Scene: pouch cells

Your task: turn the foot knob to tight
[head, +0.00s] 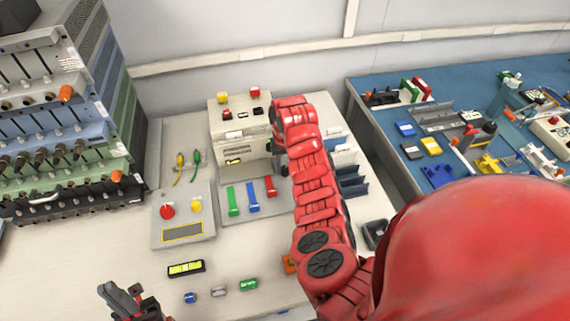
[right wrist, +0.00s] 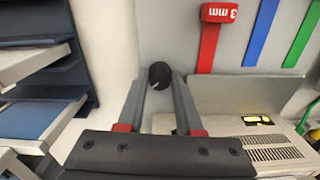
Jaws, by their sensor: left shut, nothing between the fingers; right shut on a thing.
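The foot knob (right wrist: 160,74) is a small black round knob, seen between my fingertips in the right wrist view. My right gripper (right wrist: 159,84) is shut on it, a finger on either side. In the head view my right gripper (head: 282,168) reaches down at the right side of the beige device (head: 226,121), and I cannot make out the knob there. No mark showing how tight the knob is can be seen. My left gripper (head: 135,300) is shut and empty, low over the front left of the table.
A grey plate (head: 243,212) with green, blue and red strips lies in front of the device. A panel (head: 183,232) with a red button stands left of it. Blue-grey racks (head: 352,186) stand close on the right. Stacked instruments (head: 60,120) fill the left.

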